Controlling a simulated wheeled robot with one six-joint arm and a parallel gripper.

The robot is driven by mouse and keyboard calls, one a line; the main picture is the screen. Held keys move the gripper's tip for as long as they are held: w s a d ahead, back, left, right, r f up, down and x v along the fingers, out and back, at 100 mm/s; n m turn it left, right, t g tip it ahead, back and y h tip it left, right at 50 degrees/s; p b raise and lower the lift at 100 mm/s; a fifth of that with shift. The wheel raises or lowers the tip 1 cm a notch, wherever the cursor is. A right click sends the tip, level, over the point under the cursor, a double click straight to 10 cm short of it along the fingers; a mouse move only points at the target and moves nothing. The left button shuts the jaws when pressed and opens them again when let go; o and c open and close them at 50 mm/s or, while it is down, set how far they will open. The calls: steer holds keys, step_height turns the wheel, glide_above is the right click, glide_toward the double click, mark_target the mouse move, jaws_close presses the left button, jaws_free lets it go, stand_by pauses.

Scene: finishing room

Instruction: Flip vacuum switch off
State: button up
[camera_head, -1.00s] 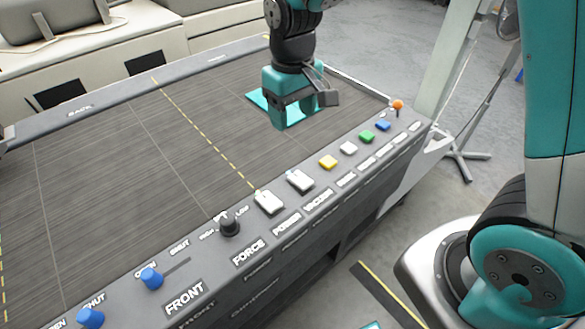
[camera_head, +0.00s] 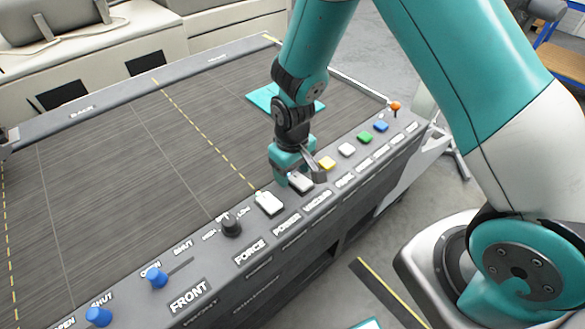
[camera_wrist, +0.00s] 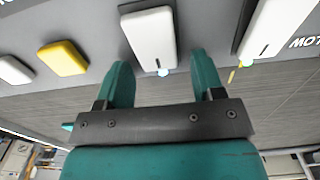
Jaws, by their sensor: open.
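The vacuum switch (camera_head: 301,183) is a white rocker on the front control panel, above its VACUUM label. My gripper (camera_head: 300,178) is open and points down right at this switch, with one finger on either side of it in the head view. In the wrist view the white vacuum switch (camera_wrist: 149,36) lies just ahead of the gap between my two teal fingertips (camera_wrist: 160,62), with a small light at its near end. I cannot tell whether a finger touches it. Nothing is between the fingers.
The white power switch (camera_head: 269,202) sits to the left. Yellow (camera_head: 327,163), white (camera_head: 347,150), green (camera_head: 365,138) and blue (camera_head: 381,126) buttons run to the right. A black force knob (camera_head: 231,226) is farther left. A teal sheet (camera_head: 262,97) lies on the mostly bare bed.

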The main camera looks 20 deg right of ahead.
steer(key=c, duration=0.9)
steer(key=t+b, duration=0.2)
steer(key=b, duration=0.1)
steer(key=shift+s+f+y, duration=0.1)
steer(key=shift+s+y, duration=0.1)
steer(key=shift+y, duration=0.1)
steer(key=shift+c, duration=0.2)
steer(key=shift+s+d+r+t+b, duration=0.1)
steer(key=shift+r+t+b, duration=0.15)
steer(key=shift+t+b, duration=0.5)
steer(key=shift+r+y, duration=0.25)
steer(key=shift+y, duration=0.05)
steer(key=o, duration=0.9)
steer(key=shift+o, duration=0.2)
steer(key=shift+r, duration=0.1)
